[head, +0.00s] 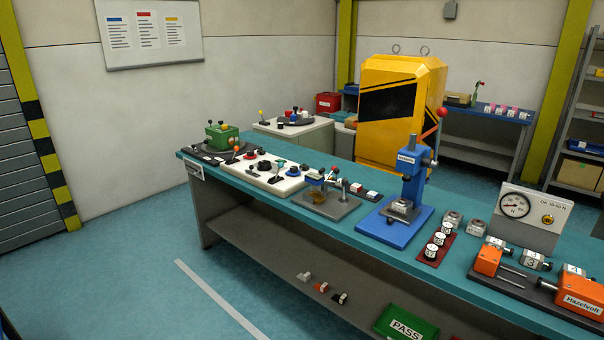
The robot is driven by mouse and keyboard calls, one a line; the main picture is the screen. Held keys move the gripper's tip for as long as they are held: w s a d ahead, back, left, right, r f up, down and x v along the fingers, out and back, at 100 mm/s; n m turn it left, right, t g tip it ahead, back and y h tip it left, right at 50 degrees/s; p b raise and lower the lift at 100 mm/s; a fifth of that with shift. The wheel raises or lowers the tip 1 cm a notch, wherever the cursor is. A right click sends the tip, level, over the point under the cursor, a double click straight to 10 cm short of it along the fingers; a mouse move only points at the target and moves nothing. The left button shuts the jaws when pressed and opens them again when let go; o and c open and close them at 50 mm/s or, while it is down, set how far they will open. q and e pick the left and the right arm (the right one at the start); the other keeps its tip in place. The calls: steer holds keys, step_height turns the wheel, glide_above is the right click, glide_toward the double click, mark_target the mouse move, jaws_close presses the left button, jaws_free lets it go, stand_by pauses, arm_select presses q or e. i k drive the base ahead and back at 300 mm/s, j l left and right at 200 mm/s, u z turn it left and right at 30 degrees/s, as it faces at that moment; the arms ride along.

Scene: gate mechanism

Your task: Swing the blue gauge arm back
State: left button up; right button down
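A small fixture on a grey plate (342,209) stands near the middle of the long teal bench (300,207). Neither of my grippers is in view, and nothing is seen holding the fixture.
A white control panel (262,176) with several knobs lies left of the fixture. A blue press (412,180) with a red-balled lever stands to its right. A gauge box (531,214) and orange tools (580,294) are farther right. Open floor (130,280) lies front left.

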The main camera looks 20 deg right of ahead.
mark_target(336, 171)
steer(key=i+l+z, duration=0.25)
steer(key=i+l, duration=0.2)
steer(key=i+l+z, duration=0.2)
steer(key=i+l, duration=0.15)
steer(key=i, duration=0.3)
